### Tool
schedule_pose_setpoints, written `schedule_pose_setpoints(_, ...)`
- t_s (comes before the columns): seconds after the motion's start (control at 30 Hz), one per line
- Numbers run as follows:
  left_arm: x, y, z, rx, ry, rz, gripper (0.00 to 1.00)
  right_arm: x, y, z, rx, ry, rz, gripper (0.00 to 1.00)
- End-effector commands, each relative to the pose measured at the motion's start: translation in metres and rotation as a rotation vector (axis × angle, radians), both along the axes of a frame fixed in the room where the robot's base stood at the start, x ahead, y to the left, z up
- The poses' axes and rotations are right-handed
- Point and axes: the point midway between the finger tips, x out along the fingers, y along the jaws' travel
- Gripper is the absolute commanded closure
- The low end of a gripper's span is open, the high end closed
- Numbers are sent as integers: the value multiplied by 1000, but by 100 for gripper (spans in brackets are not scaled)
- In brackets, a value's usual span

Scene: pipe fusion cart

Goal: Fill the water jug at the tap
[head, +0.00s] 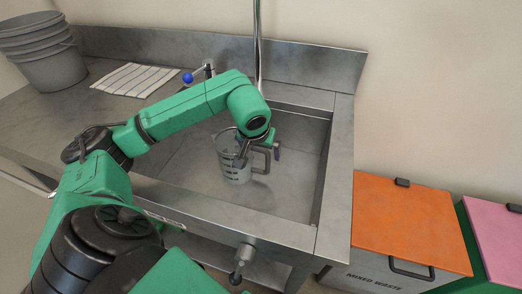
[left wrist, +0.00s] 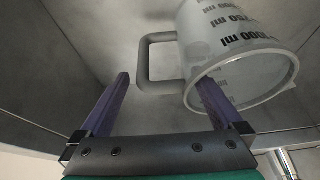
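The water jug (head: 234,160) is a clear measuring jug with dark ml markings and a grey handle; it stands upright in the steel sink (head: 300,195). My left gripper (head: 262,150) is down in the sink at the handle side of the jug, partly hidden by its own wrist. In the left wrist view the fingers (left wrist: 163,88) are apart, with the jug's handle (left wrist: 145,62) showing between them and the jug body (left wrist: 240,65) beside the right finger. I cannot tell whether they touch. A chrome pipe (head: 257,40) rises behind the sink, near a blue-knobbed lever (head: 188,77). My right gripper is not in view.
A striped cloth (head: 135,79) lies on the steel counter at left, near stacked grey buckets (head: 45,55). An orange-lidded mixed waste bin (head: 405,220) and a pink-lidded bin (head: 498,235) stand right of the sink. The sink walls surround the gripper closely.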

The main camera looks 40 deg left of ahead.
Motion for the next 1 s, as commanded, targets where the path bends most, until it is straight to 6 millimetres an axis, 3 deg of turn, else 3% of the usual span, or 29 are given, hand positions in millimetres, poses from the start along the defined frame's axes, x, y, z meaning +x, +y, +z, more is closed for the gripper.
schedule_pose_setpoints(0.13,-2,-1,6,0,-2,0,0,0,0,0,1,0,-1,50)
schedule_pose_setpoints(0.23,-7,-3,23,1,-5,0,0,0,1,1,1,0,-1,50)
schedule_pose_setpoints(0.5,-36,-13,99,1,-7,-2,0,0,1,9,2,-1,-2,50)
schedule_pose_setpoints(0.63,-47,-17,124,-1,-4,-1,0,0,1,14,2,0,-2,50)
schedule_pose_setpoints(0.77,-52,-18,135,1,-2,-1,0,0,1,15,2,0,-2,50)
schedule_pose_setpoints(1.0,-53,-19,135,0,0,-1,0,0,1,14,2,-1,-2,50)
